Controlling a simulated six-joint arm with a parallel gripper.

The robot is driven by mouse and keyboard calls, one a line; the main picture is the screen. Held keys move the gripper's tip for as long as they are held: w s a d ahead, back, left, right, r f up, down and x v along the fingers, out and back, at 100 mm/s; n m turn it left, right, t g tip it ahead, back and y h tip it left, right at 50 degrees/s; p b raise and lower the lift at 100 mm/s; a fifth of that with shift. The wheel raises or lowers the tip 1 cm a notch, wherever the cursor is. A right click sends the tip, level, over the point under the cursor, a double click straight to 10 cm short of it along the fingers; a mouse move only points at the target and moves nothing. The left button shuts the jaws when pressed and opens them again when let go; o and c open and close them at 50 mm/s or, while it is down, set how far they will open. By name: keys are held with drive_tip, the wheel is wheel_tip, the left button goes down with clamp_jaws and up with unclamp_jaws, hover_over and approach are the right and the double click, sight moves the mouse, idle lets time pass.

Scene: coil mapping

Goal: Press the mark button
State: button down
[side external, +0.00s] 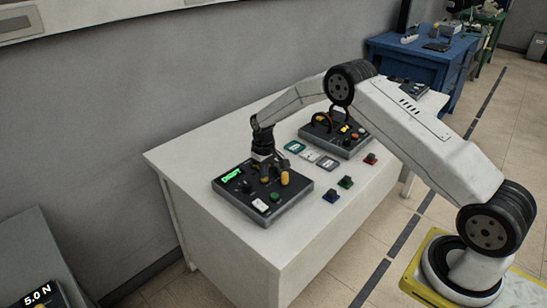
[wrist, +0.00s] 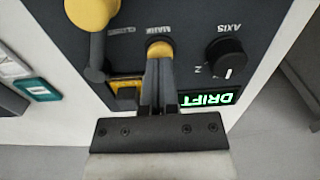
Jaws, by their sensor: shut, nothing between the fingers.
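The dark control box (side external: 225,190) sits on the near end of the white table. In the wrist view its yellow mark button (wrist: 158,46) shows just past my fingertips, under an upside-down label. My gripper (wrist: 159,63) is shut and empty, its fingers pointing at the button and overlapping its near edge. I cannot tell whether they touch it. In the side view my gripper (side external: 265,172) is low over the box and hides the button. The box's lit green display (wrist: 208,98) reads "DRIFT".
A black axis knob (wrist: 226,58) and a yellow-ended lever (wrist: 92,15) flank the button. A green button (side external: 275,197) is also on the box. A second dark box (side external: 337,146) stands farther back. Small coloured blocks and flat cards lie between. The table's front right is clear.

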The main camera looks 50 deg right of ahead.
drive_tip(key=shift+f, duration=0.45)
idle(0.6)
drive_tip(key=shift+r, duration=3.25)
